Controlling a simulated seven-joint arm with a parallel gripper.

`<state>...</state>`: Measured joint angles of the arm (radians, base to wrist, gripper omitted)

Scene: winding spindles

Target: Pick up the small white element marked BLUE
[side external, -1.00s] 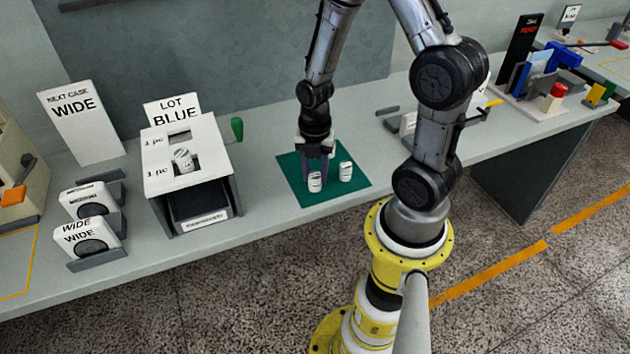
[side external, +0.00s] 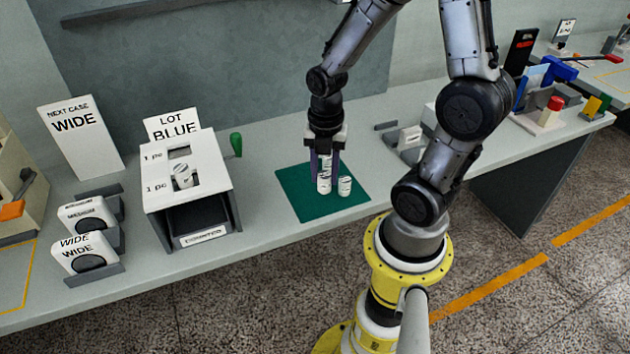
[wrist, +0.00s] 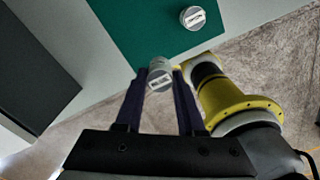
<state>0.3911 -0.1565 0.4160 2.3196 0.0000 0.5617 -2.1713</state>
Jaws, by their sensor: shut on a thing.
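My gripper (side external: 325,168) is above the green mat (side external: 300,206), its dark fingers shut on a small white element (wrist: 160,82). In the wrist view this element sits between the fingertips with its marked round end toward the camera; the mark is too small to read. Another white element (side external: 345,185) stands upright to the right on the mat and shows in the wrist view (wrist: 194,18), apart from my gripper.
A white box (side external: 210,190) with openings, holding a white element (side external: 182,178), stands left of the mat under a LOT BLUE sign (side external: 173,126). A green handle (side external: 236,144) is at its side. Grey fixtures (side external: 408,140) stand to the right.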

